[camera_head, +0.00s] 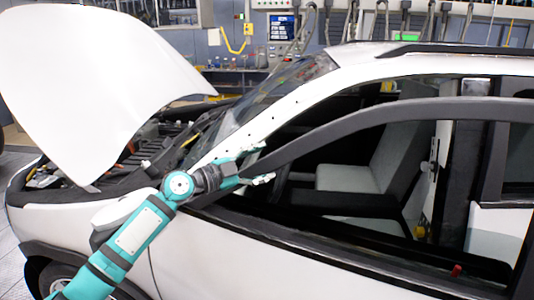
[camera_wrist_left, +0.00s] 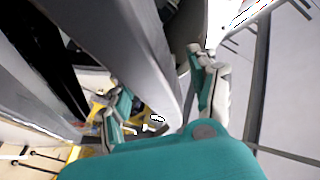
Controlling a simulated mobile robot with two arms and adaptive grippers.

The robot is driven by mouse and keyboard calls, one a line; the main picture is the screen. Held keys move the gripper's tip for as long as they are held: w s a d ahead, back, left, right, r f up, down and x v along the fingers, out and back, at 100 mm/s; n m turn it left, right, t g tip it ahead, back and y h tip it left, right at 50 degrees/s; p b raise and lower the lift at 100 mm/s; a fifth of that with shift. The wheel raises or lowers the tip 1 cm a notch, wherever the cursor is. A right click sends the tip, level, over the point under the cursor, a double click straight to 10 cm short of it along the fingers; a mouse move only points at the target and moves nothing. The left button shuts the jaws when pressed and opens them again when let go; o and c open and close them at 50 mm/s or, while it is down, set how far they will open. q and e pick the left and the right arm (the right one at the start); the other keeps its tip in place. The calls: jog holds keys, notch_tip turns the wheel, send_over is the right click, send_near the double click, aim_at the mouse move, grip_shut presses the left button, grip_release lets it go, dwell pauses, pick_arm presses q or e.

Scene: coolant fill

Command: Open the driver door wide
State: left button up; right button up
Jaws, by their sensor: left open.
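The white driver door (camera_head: 250,262) stands partly open, apart from the car body. Its dark window frame (camera_head: 400,113) crosses in front of the cabin opening. My left gripper (camera_head: 265,165) is at the front lower corner of this frame, by the windscreen pillar. In the left wrist view my left gripper (camera_wrist_left: 160,78) is open, with its teal fingers on either side of the grey door frame (camera_wrist_left: 150,55). I cannot tell whether the fingers touch it. The outer door handle is not visible. My right gripper is not in view.
The raised white hood (camera_head: 95,85) stands over the engine bay (camera_head: 150,150) at left. A grey front seat (camera_head: 375,170) and the door pillar (camera_head: 455,180) show through the opening. A workbench with bottles (camera_head: 235,78) is behind the car.

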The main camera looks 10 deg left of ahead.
pick_arm(q)
jog(key=shift+x, duration=1)
grip_shut()
